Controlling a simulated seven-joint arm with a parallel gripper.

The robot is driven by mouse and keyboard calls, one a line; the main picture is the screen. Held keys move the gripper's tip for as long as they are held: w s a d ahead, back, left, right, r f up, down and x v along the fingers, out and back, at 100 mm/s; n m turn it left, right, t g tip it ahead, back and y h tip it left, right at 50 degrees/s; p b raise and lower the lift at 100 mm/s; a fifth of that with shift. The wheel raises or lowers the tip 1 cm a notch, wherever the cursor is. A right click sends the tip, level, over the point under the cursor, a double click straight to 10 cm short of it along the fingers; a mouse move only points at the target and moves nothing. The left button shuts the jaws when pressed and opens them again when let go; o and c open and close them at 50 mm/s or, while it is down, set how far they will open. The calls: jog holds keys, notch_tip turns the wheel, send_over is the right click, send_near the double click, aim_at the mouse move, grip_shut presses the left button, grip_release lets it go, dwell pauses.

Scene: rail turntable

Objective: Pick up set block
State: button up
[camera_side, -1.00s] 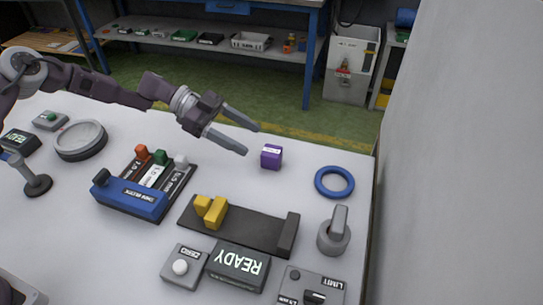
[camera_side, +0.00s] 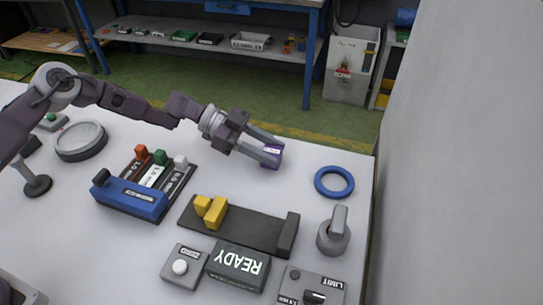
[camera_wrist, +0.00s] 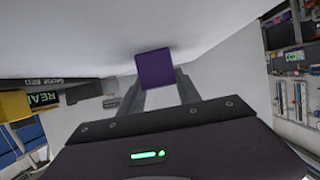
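The set block appears to be the small purple block with a white label (camera_side: 271,152), on the white table right of centre. In the side view it sits between the fingertips of my gripper (camera_side: 277,152), partly hidden by them. In the wrist view the purple block (camera_wrist: 155,68) is straight ahead at the ends of the two grey fingers (camera_wrist: 160,88), one along each side. I cannot tell whether the fingers press on it or stand slightly apart. It shows no clear lift from the table.
A blue ring (camera_side: 334,196) lies right of the block. A dark rail with yellow pieces (camera_side: 240,222), a READY display (camera_side: 238,264) and a grey lever knob (camera_side: 333,238) stand nearer the camera. A grey wall bounds the right.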

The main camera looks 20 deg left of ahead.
grip_shut()
